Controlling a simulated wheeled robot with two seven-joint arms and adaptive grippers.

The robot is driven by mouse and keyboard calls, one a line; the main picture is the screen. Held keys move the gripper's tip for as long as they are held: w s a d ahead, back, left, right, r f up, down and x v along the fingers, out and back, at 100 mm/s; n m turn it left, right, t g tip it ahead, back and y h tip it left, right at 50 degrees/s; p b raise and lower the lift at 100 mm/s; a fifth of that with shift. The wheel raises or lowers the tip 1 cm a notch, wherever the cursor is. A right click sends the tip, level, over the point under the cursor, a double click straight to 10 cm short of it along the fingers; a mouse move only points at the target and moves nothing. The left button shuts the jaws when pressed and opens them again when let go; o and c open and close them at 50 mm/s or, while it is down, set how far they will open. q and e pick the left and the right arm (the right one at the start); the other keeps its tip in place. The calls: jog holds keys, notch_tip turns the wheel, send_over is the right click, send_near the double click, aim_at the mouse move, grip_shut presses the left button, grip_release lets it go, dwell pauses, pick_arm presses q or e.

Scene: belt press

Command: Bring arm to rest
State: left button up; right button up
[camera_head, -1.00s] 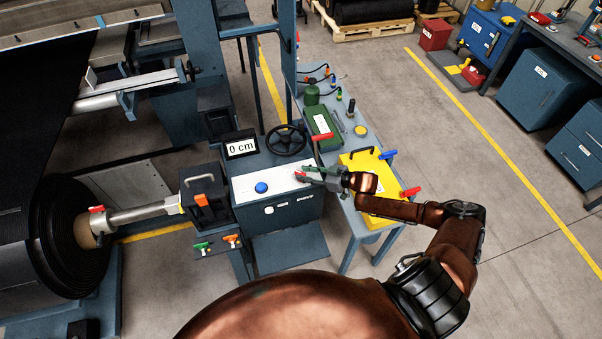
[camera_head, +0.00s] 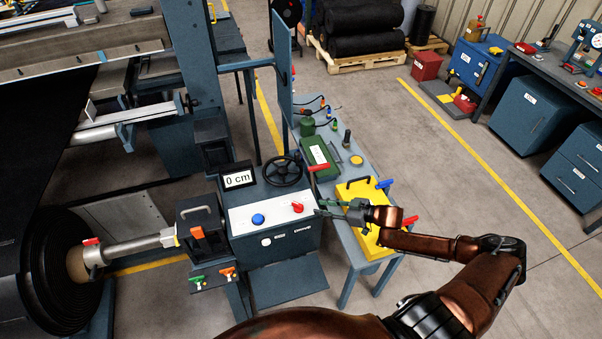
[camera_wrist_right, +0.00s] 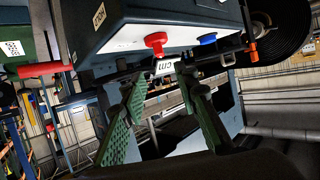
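My right arm (camera_head: 415,243) reaches in from the lower right in the head view. Its gripper (camera_head: 325,208) is just right of the control box (camera_head: 270,215), beside the red knob (camera_head: 297,207). In the right wrist view the green-padded fingers (camera_wrist_right: 160,120) stand apart with nothing between them. The red knob (camera_wrist_right: 156,41) and the blue button (camera_wrist_right: 207,39) show beyond the fingertips, clear of them. My left gripper is not in view.
A yellow case (camera_head: 357,192) lies on the side table under my right forearm. A handwheel (camera_head: 283,171) and a display reading 0 cm (camera_head: 238,179) top the control box. A large black roll (camera_head: 45,270) stands at left. Open floor lies at right.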

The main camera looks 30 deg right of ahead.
jog(key=s+a+f+m+g+h, duration=0.15)
jog(key=s+a+f+h, duration=0.4)
jog(key=a, duration=0.55)
jog(key=s+d+m+g+h, duration=0.3)
jog(key=s+m+g, duration=0.25)
jog(key=s, duration=1.65)
jog(key=s+a+f+n+g+b, duration=0.1)
jog(key=s+f+b, duration=0.1)
jog(key=f, duration=1.6)
jog(key=s+f+g+b, duration=0.1)
jog(key=f+b, duration=0.2)
jog(key=f, duration=1.5)
jog(key=s+f+n+g+y+b, duration=0.1)
jog(key=s+f+b, duration=0.2)
jog(key=s+f, duration=1.5)
jog(key=shift+s+a+f+g, duration=0.2)
jog(key=shift+s+f+g, duration=0.15)
jog(key=shift+f, duration=0.4)
